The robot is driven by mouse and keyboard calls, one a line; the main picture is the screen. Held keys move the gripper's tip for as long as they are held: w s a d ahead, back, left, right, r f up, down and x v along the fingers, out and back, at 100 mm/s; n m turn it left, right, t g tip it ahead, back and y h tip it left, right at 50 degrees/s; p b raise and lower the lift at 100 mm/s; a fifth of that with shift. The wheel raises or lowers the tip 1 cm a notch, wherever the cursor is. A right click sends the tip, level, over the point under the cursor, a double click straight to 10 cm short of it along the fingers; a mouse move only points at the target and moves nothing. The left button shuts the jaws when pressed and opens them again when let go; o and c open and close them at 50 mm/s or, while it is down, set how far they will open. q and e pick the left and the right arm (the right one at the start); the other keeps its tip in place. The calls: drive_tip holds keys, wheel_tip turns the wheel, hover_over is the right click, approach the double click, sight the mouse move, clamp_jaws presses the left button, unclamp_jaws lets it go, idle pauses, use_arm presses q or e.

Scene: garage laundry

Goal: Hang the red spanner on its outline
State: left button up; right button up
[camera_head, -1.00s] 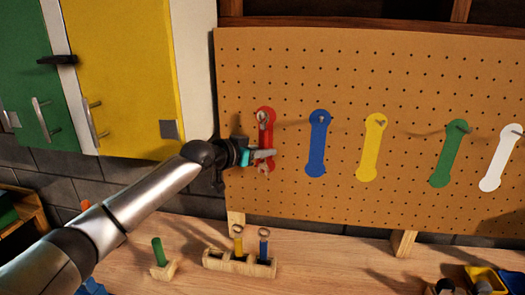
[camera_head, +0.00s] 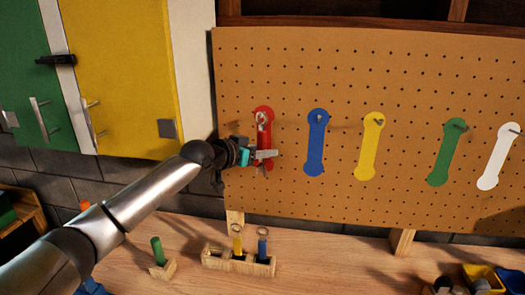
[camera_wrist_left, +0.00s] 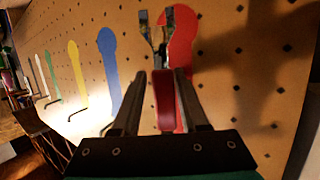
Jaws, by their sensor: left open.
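The red spanner outline (camera_head: 264,128) is at the left of the pegboard and also shows in the left wrist view (camera_wrist_left: 183,38). The red spanner lies upright in front of it, with its silver upper end (camera_head: 262,119) near the top of the outline. In the left wrist view its dark red handle (camera_wrist_left: 165,100) stands between my fingers. My left gripper (camera_head: 268,155) is open around the handle, at the lower part of the outline. Whether the spanner's ring sits on the peg cannot be told. My right gripper is not in view.
Blue (camera_head: 316,145), yellow (camera_head: 370,150), green (camera_head: 446,155) and white (camera_head: 498,160) outlines with pegs run to the right. A wooden holder (camera_head: 213,258) with coloured handles stands on the bench (camera_head: 330,270). A yellow cabinet (camera_head: 120,75) is close at the left.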

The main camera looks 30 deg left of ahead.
use_arm(q)
drive_tip(key=shift+s+a+f, duration=0.1)
drive_tip(key=shift+a+f, duration=0.25)
drive_tip(key=shift+f, duration=0.05)
drive_tip(key=shift+s+a, duration=0.15)
drive_tip(key=shift+s, duration=0.1)
drive_tip(key=d+b+v, duration=0.1)
drive_tip(key=b+v, duration=0.1)
drive_tip(key=v, duration=1.2)
drive_tip(key=shift+s+r+b, duration=0.25)
drive_tip(key=shift+r+b, duration=0.05)
drive_tip(key=shift+r, duration=0.2)
drive_tip(key=shift+a, duration=0.15)
